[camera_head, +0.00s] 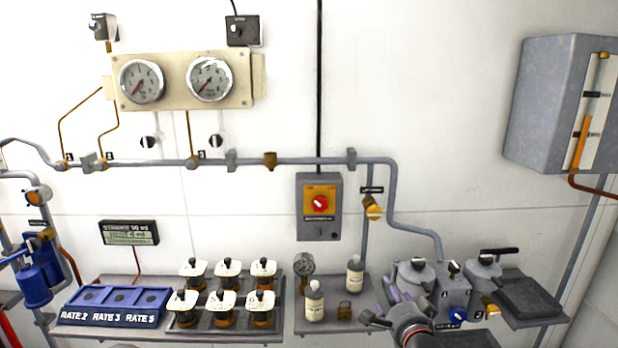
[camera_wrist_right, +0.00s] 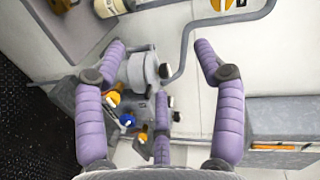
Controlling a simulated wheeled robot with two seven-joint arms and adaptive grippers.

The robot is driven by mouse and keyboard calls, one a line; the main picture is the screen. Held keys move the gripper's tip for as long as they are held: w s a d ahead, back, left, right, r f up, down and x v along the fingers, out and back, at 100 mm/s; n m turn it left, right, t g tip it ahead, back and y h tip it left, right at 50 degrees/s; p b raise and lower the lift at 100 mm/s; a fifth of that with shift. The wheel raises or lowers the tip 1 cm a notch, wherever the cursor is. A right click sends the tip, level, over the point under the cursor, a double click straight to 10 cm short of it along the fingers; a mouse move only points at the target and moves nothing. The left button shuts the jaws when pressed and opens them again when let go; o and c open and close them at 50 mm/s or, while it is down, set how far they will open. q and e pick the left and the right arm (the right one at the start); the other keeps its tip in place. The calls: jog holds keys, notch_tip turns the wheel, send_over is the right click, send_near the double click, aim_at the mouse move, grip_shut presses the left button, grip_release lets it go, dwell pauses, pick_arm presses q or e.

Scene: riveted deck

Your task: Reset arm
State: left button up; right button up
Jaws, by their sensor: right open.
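My right gripper (camera_head: 390,305) comes in from the bottom right of the head view, in front of a grey apparatus (camera_head: 452,290) with knobs. In the right wrist view its purple padded fingers (camera_wrist_right: 160,70) are spread wide, with nothing between them. The grey apparatus (camera_wrist_right: 142,68) shows beyond the fingers, partly hidden by them. I cannot tell whether the gripper touches anything. My left gripper is in neither view.
Several white-topped jars (camera_head: 223,300) and a blue tray (camera_head: 117,298) stand further left. A grey wall cabinet (camera_head: 545,90) hangs upper right. Pipes run along the wall.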

jog(key=s+a+f+n+g, duration=0.1)
jog(key=s+f+n+g, duration=0.1)
jog(key=f, duration=0.7)
jog(key=s+a+f+n+g+y, duration=0.1)
jog(key=s+a+f+n+g, duration=0.15)
jog(key=f, duration=0.75)
jog(key=s+a+f+n+g, duration=0.1)
jog(key=s+f+g, duration=0.15)
jog(key=f, duration=0.65)
jog(key=s+a+f+n+g+y, duration=0.1)
jog(key=s+f+g, duration=0.3)
jog(key=s+f, duration=0.6)
jog(key=s+a+f+n+g, duration=0.4)
jog(key=s+f, duration=0.6)
jog(key=s, duration=0.3)
jog(key=shift+s+a+n+g+y, duration=0.15)
jog(key=shift+s+n+g+y, duration=0.15)
jog(key=shift+n+y, duration=0.1)
